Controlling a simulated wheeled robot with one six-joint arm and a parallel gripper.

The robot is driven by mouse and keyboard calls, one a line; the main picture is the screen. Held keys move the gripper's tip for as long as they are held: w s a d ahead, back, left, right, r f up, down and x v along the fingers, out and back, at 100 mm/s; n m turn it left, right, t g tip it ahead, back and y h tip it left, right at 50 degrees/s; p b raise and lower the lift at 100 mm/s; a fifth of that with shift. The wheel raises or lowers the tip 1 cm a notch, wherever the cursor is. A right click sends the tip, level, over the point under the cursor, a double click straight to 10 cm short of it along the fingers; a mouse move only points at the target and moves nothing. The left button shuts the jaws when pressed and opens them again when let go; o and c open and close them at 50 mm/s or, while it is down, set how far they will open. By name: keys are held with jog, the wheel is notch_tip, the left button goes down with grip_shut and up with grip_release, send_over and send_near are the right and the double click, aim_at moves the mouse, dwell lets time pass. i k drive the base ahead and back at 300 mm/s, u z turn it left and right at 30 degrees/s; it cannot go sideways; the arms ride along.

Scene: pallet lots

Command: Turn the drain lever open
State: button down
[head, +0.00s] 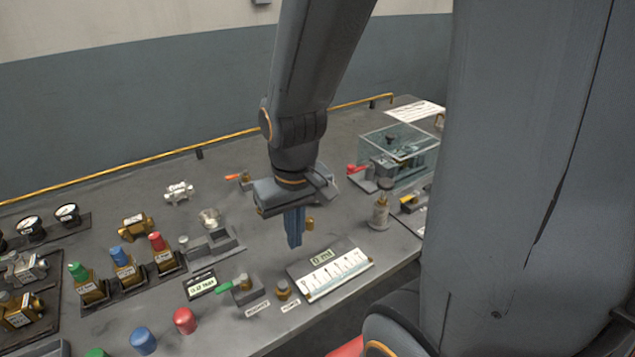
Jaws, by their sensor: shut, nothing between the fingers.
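Three small levers show in the head view: a green-handled lever (226,286) on a block at the front, an orange-handled lever (233,177) further back, and a red-handled lever (355,169) beside a clear box. Their labels are too small to read, so I cannot tell which is the drain lever. My gripper (294,240) points down over the middle of the table with its blue fingers together and nothing between them. It is apart from all three levers, behind and right of the green one. My wrist hides part of the table behind it.
A white-striped panel (335,273) lies in front of my gripper. A brass knob (283,289) stands beside the green lever. The clear box (400,150) stands at the back right, a metal cylinder (380,212) nearer. Coloured-cap valves (122,265) stand left. A yellow rail (110,170) runs along the back.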

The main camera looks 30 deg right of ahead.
aim_at(415, 193)
jog(key=z, duration=1.3)
jog(key=k, duration=0.35)
jog(key=u, duration=1.45)
jog(key=k, duration=0.5)
jog(key=z, duration=1.2)
